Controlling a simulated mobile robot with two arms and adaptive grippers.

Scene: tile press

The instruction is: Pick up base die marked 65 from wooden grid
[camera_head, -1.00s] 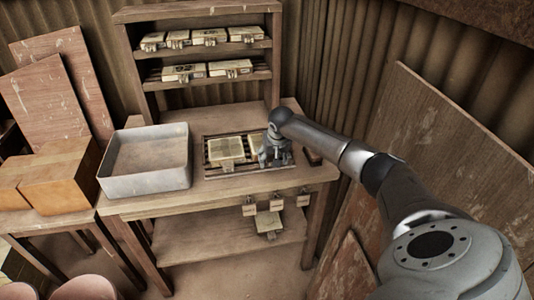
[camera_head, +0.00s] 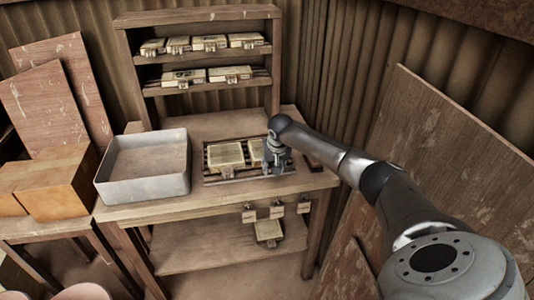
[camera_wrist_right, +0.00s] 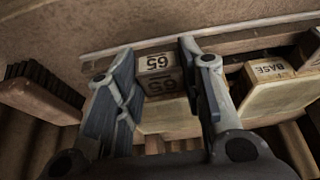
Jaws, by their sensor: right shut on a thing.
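The base die marked 65 (camera_wrist_right: 158,63) sits between the fingers of my right gripper (camera_wrist_right: 157,58) in the right wrist view. Its pale body extends under the gripper, and its numbered end faces the camera. In the head view my right gripper (camera_head: 277,168) is low over the right part of the wooden grid (camera_head: 208,176), shut on this die. Part of a pale block shows just left of the fingers there; the fingers hide the rest. Another pale die (camera_head: 226,155) lies in the grid to the left. My left gripper is not in view.
A grey metal tray (camera_head: 143,188) stands left of the grid on the bench. A die marked BASE (camera_wrist_right: 270,69) is close to the right of the fingers in the wrist view. A shelf (camera_head: 205,58) with several dies rises behind. A plywood board leans at the right.

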